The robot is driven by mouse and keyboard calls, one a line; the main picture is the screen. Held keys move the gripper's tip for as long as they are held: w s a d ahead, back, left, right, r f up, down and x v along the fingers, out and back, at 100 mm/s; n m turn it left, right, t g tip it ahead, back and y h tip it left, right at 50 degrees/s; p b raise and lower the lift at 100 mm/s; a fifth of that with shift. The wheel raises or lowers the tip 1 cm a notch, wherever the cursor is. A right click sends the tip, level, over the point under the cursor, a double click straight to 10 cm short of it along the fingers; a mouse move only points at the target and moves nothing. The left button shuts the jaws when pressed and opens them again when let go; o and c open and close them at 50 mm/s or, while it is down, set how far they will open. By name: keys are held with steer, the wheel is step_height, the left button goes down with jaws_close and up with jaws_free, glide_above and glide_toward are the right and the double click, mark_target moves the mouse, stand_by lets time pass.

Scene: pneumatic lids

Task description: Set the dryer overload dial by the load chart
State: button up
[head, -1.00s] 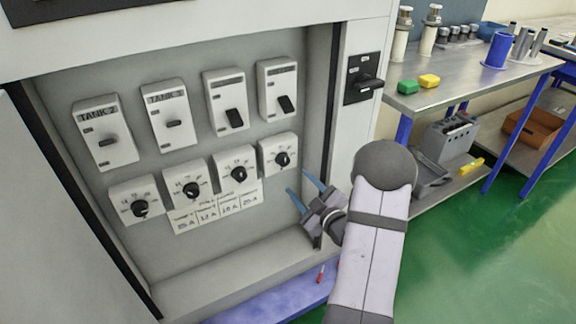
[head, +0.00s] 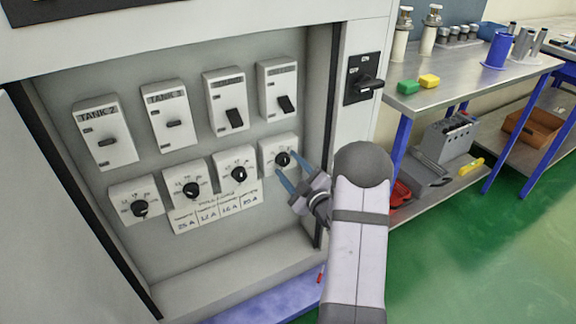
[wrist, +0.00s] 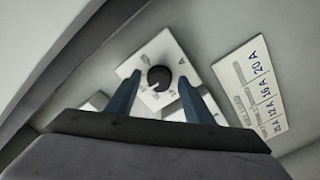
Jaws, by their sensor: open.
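The far-right dial (head: 283,158), a black knob on a white plate, sits in the lower row of the cabinet. My gripper (head: 285,163) is open just in front of it. In the wrist view the same dial (wrist: 159,77) lies between the two blue fingertips (wrist: 159,84), and I cannot tell whether they touch it. The load chart (head: 218,206) hangs below the dials. In the wrist view the chart (wrist: 252,85) reads 25 A, 12 A, 16 A and 20 A; its headings are too small to read, so I cannot tell which is the dryer's.
Three other dials (head: 191,189) stand to the left. Several switch boxes (head: 277,90) are above. A main switch (head: 364,84) is on the right frame, next to the cabinet's side wall (head: 321,100). A steel bench (head: 450,90) stands at right.

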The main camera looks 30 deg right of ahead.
steer(key=shift+w, duration=0.5)
steer(key=c, duration=1)
steer(key=shift+c, duration=0.2)
steer(key=shift+m, duration=0.3)
steer(key=m, duration=0.4)
steer(key=shift+a+p, duration=0.1)
steer(key=shift+p, duration=0.3)
steer(key=shift+m+p, duration=0.5)
steer(key=shift+m, duration=1.6)
